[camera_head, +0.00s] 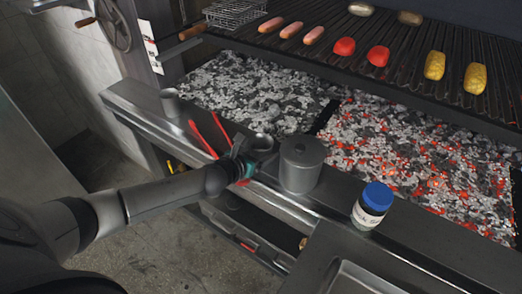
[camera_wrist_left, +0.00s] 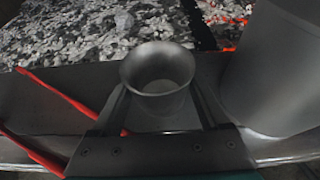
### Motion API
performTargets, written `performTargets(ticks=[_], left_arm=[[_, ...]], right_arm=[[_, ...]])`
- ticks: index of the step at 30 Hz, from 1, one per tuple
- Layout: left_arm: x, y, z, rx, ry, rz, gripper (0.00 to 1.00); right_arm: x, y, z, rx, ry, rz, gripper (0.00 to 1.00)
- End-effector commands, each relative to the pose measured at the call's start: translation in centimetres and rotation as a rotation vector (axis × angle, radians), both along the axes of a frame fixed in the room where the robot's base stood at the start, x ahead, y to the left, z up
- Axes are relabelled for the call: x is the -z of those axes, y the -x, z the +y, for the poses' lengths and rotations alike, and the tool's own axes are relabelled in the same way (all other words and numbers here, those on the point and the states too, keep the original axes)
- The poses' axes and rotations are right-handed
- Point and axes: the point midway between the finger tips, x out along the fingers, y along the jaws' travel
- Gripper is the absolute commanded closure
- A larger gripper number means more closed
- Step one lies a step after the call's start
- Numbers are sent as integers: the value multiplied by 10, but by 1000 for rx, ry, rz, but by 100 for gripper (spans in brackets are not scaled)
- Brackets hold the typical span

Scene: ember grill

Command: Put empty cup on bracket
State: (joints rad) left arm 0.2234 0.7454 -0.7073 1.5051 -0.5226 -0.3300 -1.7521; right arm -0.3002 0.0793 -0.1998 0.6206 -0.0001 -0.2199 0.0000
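A small grey metal cup (camera_head: 262,142) is at the tip of my left gripper (camera_head: 247,160), by the grill's front ledge. In the left wrist view the flared cup (camera_wrist_left: 158,72) is upright with no contents visible. The fingers of my left gripper (camera_wrist_left: 158,100) lie along both sides of it and appear to touch it. I cannot tell whether its base rests on the ledge. Another small grey cup-like piece (camera_head: 170,102) stands farther left on the ledge. I cannot clearly make out a bracket. My right gripper is not in view.
A large grey cylinder (camera_head: 301,165) stands close right of the held cup. Red tongs (camera_head: 208,135) lie to its left. A blue-capped jar (camera_head: 372,206) stands farther right. Hot coals (camera_head: 420,165) lie behind the ledge, below a grate (camera_head: 400,65) with food.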

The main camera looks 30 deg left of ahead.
Motion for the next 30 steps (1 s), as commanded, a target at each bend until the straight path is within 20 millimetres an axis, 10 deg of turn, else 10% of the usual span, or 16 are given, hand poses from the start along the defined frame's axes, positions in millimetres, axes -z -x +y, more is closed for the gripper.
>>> performTargets(ticks=[17,30], left_arm=[[0,0,0,-1,-1,0,88],[-22,-1,1,1,-2,-3,88]], right_arm=[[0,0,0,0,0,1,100],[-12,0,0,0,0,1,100]])
